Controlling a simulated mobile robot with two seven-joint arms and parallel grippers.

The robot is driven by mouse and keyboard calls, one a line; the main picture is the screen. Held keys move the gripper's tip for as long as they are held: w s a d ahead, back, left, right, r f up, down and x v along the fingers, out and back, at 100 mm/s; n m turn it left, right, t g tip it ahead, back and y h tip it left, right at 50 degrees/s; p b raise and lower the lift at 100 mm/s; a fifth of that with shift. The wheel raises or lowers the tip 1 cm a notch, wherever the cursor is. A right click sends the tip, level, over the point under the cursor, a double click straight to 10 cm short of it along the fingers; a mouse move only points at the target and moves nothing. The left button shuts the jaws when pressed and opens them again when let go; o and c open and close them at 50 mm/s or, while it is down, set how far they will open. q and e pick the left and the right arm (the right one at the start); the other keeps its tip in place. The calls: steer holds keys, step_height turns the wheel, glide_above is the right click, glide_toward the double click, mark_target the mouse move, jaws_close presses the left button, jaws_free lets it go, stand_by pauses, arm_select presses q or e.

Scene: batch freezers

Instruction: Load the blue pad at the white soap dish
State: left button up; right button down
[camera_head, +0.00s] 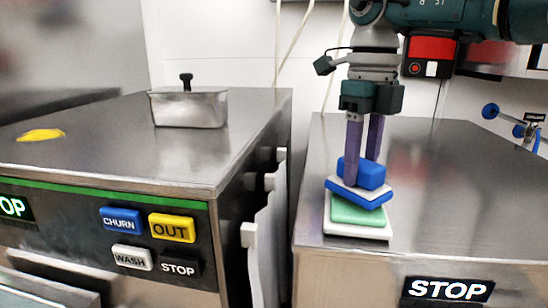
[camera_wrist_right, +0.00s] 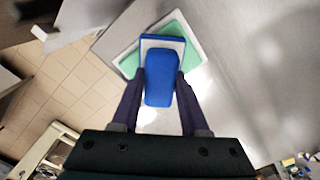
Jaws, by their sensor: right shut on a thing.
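My right gripper (camera_head: 362,171) comes down from above with its purple fingers closed on the blue block-like top of the blue pad (camera_head: 371,174). Under that top are a white layer and a blue bottom layer. The right wrist view shows the blue pad (camera_wrist_right: 161,80) between both fingers. The white soap dish (camera_head: 357,231), with a green layer on it, lies on the right machine near its front left corner. The blue pad is over the dish, turned relative to it and covering part of the green. I cannot tell whether they touch. My left gripper is out of view.
The right steel top (camera_head: 450,200) is clear around the dish. A gap with white handles separates it from the left machine (camera_head: 110,145), which bears a lidded steel pan (camera_head: 190,108) and a yellow patch (camera_head: 41,135). Blue-knobbed fittings (camera_head: 490,111) are at the far right.

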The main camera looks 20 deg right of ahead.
mark_target(362, 161)
steer(key=shift+f+b, duration=0.5)
steer(key=shift+f, duration=0.1)
stand_by(1.3)
steer(key=shift+r, duration=0.1)
steer(key=shift+r+p, duration=2.7)
steer(key=shift+r, duration=0.8)
